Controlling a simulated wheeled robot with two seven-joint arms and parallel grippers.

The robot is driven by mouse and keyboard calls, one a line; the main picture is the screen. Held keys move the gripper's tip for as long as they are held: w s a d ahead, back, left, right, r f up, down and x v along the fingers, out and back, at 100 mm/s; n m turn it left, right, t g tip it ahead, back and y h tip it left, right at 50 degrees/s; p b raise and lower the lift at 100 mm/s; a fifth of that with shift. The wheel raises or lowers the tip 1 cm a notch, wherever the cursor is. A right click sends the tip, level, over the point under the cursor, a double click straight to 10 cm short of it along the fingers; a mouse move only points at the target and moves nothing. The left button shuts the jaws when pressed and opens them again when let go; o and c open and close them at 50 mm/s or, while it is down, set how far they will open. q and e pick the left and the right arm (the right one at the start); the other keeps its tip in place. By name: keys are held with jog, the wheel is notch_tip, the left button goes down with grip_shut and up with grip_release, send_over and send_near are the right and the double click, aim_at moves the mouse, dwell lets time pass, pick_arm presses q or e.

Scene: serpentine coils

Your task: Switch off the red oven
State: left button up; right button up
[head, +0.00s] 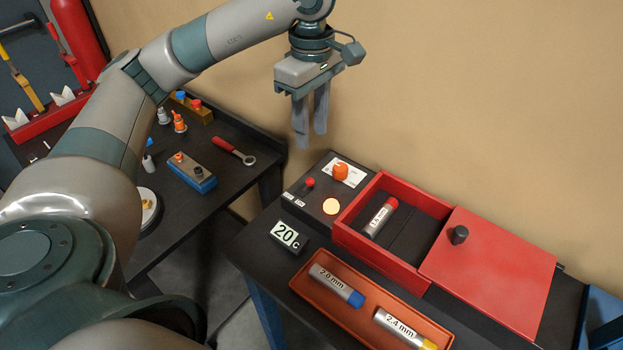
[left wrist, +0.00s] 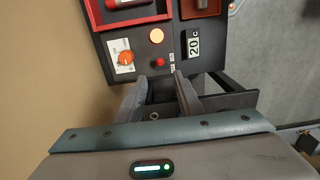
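The red oven (head: 347,238) stands on the dark bench, its red lid (head: 490,262) slid to the right and its inside partly open. A silver canister with a red cap (head: 381,217) lies inside it. Its black control panel holds an orange knob (head: 341,171), a small red button (head: 309,182) and a lit yellow lamp (head: 331,206). The left wrist view also shows the knob (left wrist: 127,58), red button (left wrist: 158,62) and lamp (left wrist: 156,35). My left gripper (head: 312,140) hangs fingers down above the panel's back left, open and empty. My right gripper is out of view.
A display reading 20 C (head: 287,236) sits left of the oven. An orange tray (head: 372,326) with two labelled canisters lies in front. A second bench (head: 225,201) at left holds a wrench, bottles and a blue block. The wall is close behind the oven.

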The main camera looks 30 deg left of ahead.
aim_at(311, 180)
pick_arm(q)
notch_tip(311, 180, down, 15)
jog(key=p, duration=0.3)
jog(key=shift+p, duration=0.35)
dwell(0.4)
grip_shut()
